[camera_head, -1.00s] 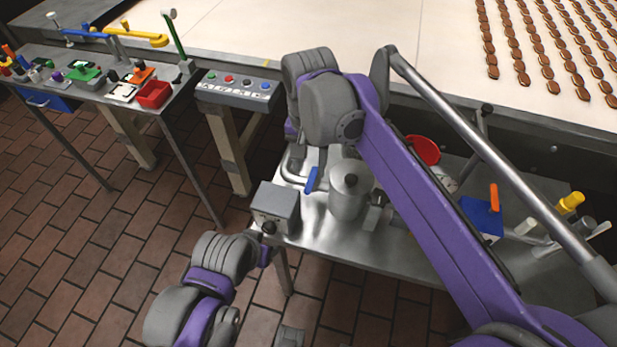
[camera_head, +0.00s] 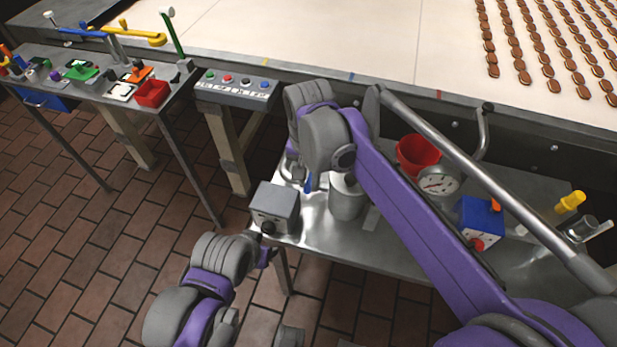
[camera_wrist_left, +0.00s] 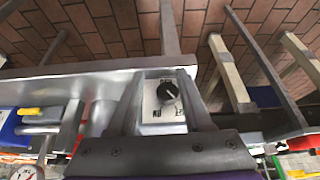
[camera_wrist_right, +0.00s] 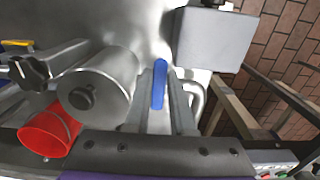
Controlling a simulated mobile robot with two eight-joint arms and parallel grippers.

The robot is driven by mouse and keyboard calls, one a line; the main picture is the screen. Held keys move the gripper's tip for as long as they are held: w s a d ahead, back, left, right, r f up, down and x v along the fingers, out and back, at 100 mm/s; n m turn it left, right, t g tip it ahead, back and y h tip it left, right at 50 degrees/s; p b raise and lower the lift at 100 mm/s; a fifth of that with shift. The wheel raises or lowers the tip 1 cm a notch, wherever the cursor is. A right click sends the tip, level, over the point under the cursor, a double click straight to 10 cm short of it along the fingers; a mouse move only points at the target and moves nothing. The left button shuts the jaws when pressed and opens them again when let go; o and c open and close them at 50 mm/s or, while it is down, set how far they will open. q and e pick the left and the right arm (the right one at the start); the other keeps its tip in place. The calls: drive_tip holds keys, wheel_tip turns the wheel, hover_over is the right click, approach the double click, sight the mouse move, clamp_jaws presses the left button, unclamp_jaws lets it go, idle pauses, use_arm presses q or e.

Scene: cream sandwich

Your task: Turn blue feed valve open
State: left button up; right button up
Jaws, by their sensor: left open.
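The blue valve handle (camera_head: 308,182) is a short bar on the small steel table, partly hidden by my right arm in the head view. In the right wrist view, the handle (camera_wrist_right: 159,85) lies lengthwise between the fingers of my right gripper (camera_wrist_right: 160,100). The fingers flank it closely; whether they press on it cannot be told. In the head view the right fingers are mostly hidden behind the arm. My left gripper (camera_wrist_left: 161,100) is open and empty, facing a grey box (camera_head: 275,206) with a black knob (camera_wrist_left: 167,91) at the table's left front corner.
A steel canister (camera_head: 347,200) stands right of the handle. A red funnel (camera_head: 416,152), a gauge (camera_head: 437,182) and a blue box (camera_head: 480,217) stand farther right. The conveyor (camera_head: 330,40) runs behind. A tool bench (camera_head: 100,75) and button panel (camera_head: 237,87) are at left.

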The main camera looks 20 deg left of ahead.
drive_tip(key=shift+a, duration=0.1)
clamp_jaws()
drive_tip(key=w+a+m+p, duration=0.4)
drive_tip(key=m, duration=1.2)
drive_tip(key=shift+w+a, duration=0.25)
drive_tip(key=shift+m, duration=0.3)
drive_tip(key=o, duration=0.8)
unclamp_jaws()
wheel_tip(320, 180, up, 11)
drive_tip(key=shift+f+p, duration=0.1)
drive_tip(key=shift+p, duration=0.35)
